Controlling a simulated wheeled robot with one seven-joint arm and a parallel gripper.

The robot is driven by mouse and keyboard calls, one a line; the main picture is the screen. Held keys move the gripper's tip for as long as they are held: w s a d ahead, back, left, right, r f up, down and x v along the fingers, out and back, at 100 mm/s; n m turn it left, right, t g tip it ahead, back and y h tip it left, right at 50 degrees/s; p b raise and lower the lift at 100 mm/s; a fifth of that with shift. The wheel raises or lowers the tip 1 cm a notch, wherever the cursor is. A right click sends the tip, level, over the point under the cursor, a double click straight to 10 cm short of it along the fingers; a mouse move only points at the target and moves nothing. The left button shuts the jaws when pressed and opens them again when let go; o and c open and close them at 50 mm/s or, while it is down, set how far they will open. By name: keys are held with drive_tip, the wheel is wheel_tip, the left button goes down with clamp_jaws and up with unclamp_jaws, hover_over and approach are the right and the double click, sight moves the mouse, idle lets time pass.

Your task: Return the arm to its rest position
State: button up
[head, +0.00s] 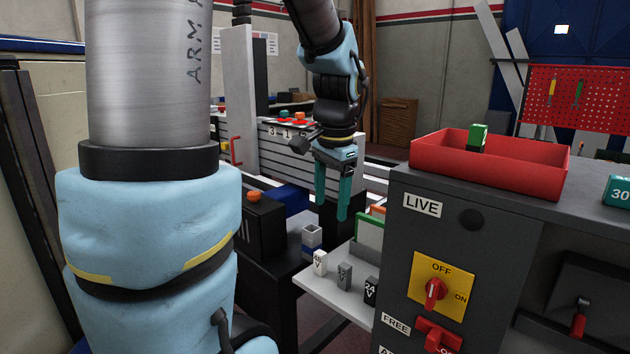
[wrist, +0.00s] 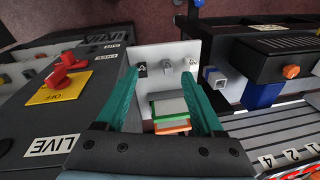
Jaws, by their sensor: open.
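My gripper (head: 333,192) hangs from my arm in the middle of the head view, pointing down. Its teal fingers are apart with nothing between them. In the wrist view the open fingers (wrist: 165,95) frame part of a white shelf (wrist: 185,50). The shelf also shows in the head view (head: 330,297), below and beyond the fingertips. My gripper is in the air, to the left of the grey cabinet (head: 455,250) marked LIVE. A large blue and metal section of my arm fills the left of the head view.
A red tray (head: 490,183) with a green block (head: 478,136) sits on the cabinet. Small blocks, including a white one (head: 320,262) and a grey one (head: 344,275), stand on the shelf. A black box with an orange button (head: 254,196) is left of my gripper. A red switch (head: 434,294) points to OFF.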

drive_tip(key=s+a+f+n+b, duration=0.3)
drive_tip(key=s+a+f+n, duration=0.3)
drive_tip(key=a+f+n, duration=0.3)
wheel_tip(320, 180, down, 4)
drive_tip(key=shift+a+h, duration=0.3)
drive_tip(key=shift+a, duration=0.05)
